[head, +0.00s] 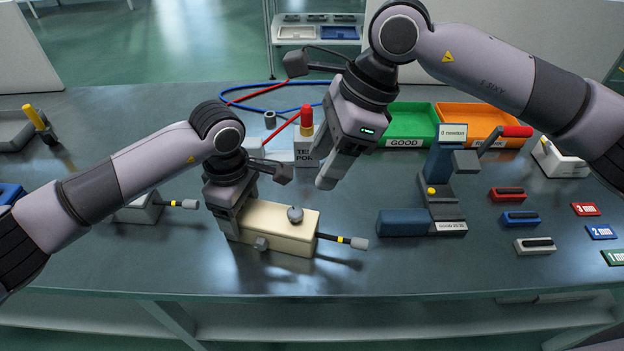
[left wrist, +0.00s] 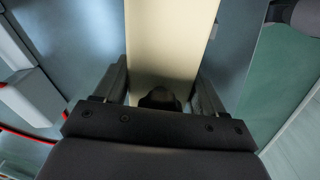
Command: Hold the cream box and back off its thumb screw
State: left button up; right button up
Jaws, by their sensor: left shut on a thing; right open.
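The cream box (head: 282,229) lies on the dark table, left of the middle in the head view. My left gripper (head: 232,222) is shut on the left end of the box; in the left wrist view the box (left wrist: 165,45) lies between the fingers. My right gripper (head: 335,172) is open and empty, above and to the right of the thumb screw.
A grey box (head: 137,212) with a similar rod is partly behind my left arm. A blue-and-grey test stand (head: 440,185) stands to the right. Green (head: 408,121) and orange (head: 470,117) trays are behind it. Coloured blocks (head: 520,219) lie at the right. The table front is clear.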

jog(key=shift+v, duration=1.2)
jog(key=w+d+f+m+t, duration=0.2)
jog(key=w+f+t, duration=0.1)
jog(key=w+f, duration=0.1)
jog(key=m+t+y, duration=0.2)
jog(key=m+y, duration=0.1)
jog(key=y, duration=0.5)
send_near(297, 212)
jog(key=shift+x, duration=3.75)
grip_shut()
